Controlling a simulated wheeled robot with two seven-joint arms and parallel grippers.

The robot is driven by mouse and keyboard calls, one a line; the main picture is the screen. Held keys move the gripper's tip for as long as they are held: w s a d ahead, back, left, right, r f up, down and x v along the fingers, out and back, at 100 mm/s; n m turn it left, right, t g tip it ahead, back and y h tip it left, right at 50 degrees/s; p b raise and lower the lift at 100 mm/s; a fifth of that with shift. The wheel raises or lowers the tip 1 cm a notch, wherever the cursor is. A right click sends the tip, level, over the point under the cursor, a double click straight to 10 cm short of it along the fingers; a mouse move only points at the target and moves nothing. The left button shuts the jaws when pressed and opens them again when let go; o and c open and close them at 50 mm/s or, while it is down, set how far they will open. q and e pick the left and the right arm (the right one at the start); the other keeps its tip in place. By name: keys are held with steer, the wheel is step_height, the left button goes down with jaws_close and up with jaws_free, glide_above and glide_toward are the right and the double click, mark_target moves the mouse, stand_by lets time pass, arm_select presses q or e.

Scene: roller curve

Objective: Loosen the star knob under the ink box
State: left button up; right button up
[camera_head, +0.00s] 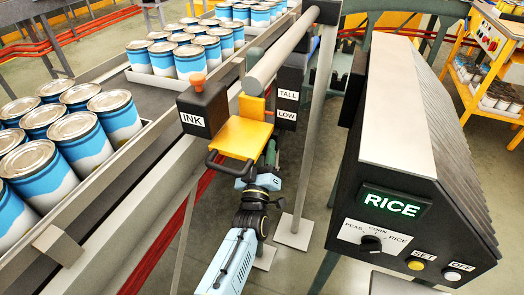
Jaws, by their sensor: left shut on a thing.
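The ink box (203,108) is a dark box with a white INK label and an orange cap on top. It stands beside the can conveyor, next to a yellow plate (241,137) with a black handle (228,164) at its near edge. My left gripper (269,158) reaches up from below to the plate's right side, close to the handle's right end. It is shut on what seems to be the star knob. The knob itself is hidden, so I cannot make out its shape. My right gripper is not in view.
A conveyor with blue-and-white cans (72,148) runs along the left, edged by a metal rail. A grey post (312,130) with TALL and LOW labels beside it stands right of the plate. The black RICE control box (420,190) fills the right.

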arm_select(q)
steer(key=shift+n, duration=0.3)
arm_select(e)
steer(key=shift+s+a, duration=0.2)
arm_select(q)
steer(key=o, duration=1)
steer(key=p+v, duration=0.1)
steer(key=v, duration=1.2)
steer(key=shift+s+r, duration=0.1)
steer(key=shift+s, duration=0.1)
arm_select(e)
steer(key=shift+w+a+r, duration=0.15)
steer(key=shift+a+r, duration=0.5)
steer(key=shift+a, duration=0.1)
